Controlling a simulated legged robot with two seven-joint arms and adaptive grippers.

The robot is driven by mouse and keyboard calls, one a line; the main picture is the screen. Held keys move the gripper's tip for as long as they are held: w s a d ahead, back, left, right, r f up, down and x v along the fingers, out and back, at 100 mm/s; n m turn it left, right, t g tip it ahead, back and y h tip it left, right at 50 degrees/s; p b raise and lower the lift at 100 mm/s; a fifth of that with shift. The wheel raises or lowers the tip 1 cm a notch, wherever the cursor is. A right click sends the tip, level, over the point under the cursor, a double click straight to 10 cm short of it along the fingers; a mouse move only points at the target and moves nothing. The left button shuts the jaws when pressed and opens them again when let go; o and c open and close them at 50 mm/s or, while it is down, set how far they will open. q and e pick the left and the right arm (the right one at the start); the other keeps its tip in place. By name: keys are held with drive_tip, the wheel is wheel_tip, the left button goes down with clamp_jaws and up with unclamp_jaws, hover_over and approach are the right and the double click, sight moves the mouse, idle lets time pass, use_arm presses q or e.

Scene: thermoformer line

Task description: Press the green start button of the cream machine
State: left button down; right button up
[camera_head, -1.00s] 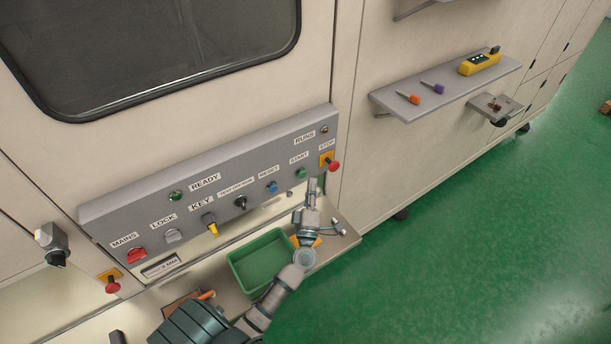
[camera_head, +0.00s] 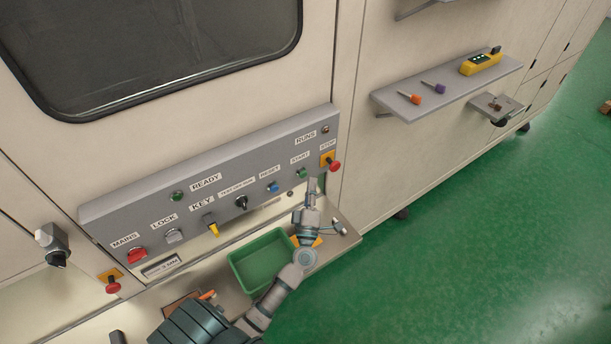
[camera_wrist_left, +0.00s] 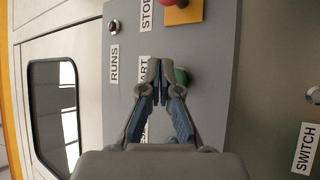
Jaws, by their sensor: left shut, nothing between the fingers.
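The cream machine (camera_head: 230,121) carries a grey control panel (camera_head: 120,211). Its green start button (camera_head: 301,173) sits under the START label, left of the red stop button (camera_head: 334,165). My left gripper (camera_head: 312,184) is shut and empty, just below and right of the start button in the head view. In the left wrist view the closed fingertips (camera_wrist_left: 155,66) lie over the START label, with the green button (camera_wrist_left: 182,76) right beside them, partly hidden by a finger. I cannot tell whether they touch it. My right gripper is not in view.
The panel also holds a blue reset button (camera_head: 273,187), a black selector (camera_head: 241,203), a yellow-handled key switch (camera_head: 211,226) and a red mains switch (camera_head: 137,255). A green tray (camera_head: 238,272) stands on the ledge below. A shelf (camera_head: 445,98) with tools is at the right.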

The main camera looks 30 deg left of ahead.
use_arm(q)
drive_tip(key=shift+a, duration=0.15)
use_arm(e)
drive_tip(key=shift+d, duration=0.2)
use_arm(q)
drive_tip(key=shift+a, duration=0.1)
drive_tip(key=shift+w+a, duration=0.15)
drive_tip(key=shift+a, duration=0.4)
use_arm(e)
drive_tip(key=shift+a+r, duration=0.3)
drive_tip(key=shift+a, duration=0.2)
use_arm(q)
drive_tip(key=shift+w+a+p, duration=0.15)
drive_tip(key=shift+a+p, duration=0.15)
drive_tip(key=shift+a, duration=0.05)
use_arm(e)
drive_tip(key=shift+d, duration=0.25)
use_arm(q)
drive_tip(key=shift+d, duration=0.2)
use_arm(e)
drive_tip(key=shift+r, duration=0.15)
use_arm(q)
drive_tip(key=shift+s+d, duration=0.35)
drive_tip(key=shift+d, duration=0.35)
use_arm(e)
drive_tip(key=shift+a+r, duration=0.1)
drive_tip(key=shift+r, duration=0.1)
